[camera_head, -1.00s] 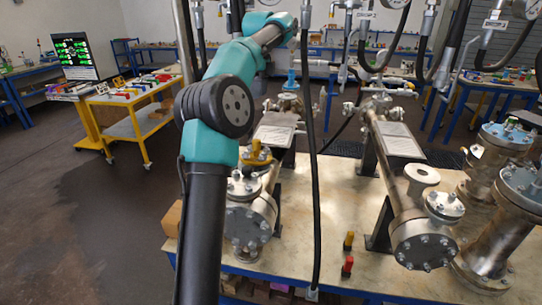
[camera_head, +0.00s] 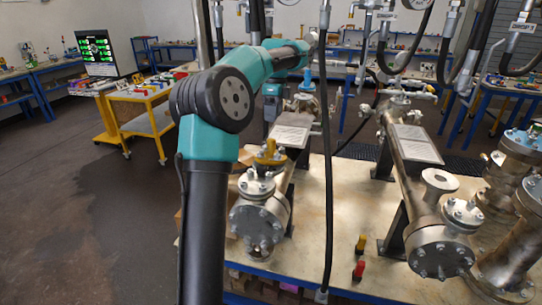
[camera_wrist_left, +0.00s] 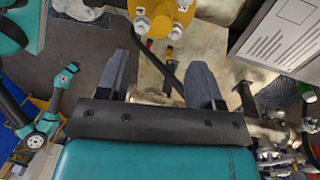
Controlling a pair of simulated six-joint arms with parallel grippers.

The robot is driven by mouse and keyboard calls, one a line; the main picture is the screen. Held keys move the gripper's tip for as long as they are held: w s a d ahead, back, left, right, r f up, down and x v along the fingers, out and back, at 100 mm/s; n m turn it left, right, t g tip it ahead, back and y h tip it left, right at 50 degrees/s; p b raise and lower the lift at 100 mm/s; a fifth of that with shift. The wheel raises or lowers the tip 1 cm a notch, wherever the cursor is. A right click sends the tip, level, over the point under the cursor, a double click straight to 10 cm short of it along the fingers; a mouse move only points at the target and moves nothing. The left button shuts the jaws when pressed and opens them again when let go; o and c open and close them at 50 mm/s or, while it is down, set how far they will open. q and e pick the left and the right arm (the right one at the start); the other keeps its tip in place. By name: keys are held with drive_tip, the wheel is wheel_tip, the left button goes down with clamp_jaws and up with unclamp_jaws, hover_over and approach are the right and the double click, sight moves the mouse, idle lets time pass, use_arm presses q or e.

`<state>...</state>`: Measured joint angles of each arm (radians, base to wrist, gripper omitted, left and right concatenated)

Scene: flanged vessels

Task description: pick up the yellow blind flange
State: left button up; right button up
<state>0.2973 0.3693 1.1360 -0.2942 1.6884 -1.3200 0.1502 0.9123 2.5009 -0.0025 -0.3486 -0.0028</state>
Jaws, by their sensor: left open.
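The yellow blind flange (camera_head: 267,157) sits on top of the left vessel (camera_head: 258,212), beside a bolted metal flange. In the left wrist view the yellow flange (camera_wrist_left: 178,27) shows at the top edge, cut off by the frame, with bolts and a grey disc on it. My left gripper (camera_wrist_left: 160,57) is open and empty, its two dark fingers apart. The flange lies beyond the fingertips, not between them. In the head view my left arm reaches over the left vessel, and its fingers cannot be made out. My right gripper is not in view.
A second flanged vessel (camera_head: 437,250) stands to the right. A black hose (camera_head: 329,190) hangs in front of the bench. A yellow-topped piece (camera_head: 361,243) and a red-topped piece (camera_head: 359,269) stand on the bare bench top (camera_head: 315,225) between the vessels.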

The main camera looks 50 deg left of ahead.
sight(272, 139)
use_arm(q)
drive_tip(key=shift+s+d+f, duration=0.1)
drive_tip(key=shift+s+f, duration=0.1)
drive_tip(key=shift+f, duration=1.05)
drive_tip(key=shift+s+d+f, duration=0.1)
drive_tip(key=shift+s+f, duration=0.1)
drive_tip(key=shift+f, duration=1)
drive_tip(key=shift+f, duration=0.1)
drive_tip(key=shift+s+f, duration=0.15)
drive_tip(key=shift+f, duration=1.1)
drive_tip(key=shift+s+f, duration=0.15)
drive_tip(key=shift+f, duration=1.1)
drive_tip(key=shift+d, duration=0.1)
drive_tip(key=shift+c, duration=0.2)
drive_tip(key=shift+r, duration=0.1)
drive_tip(key=c, duration=1)
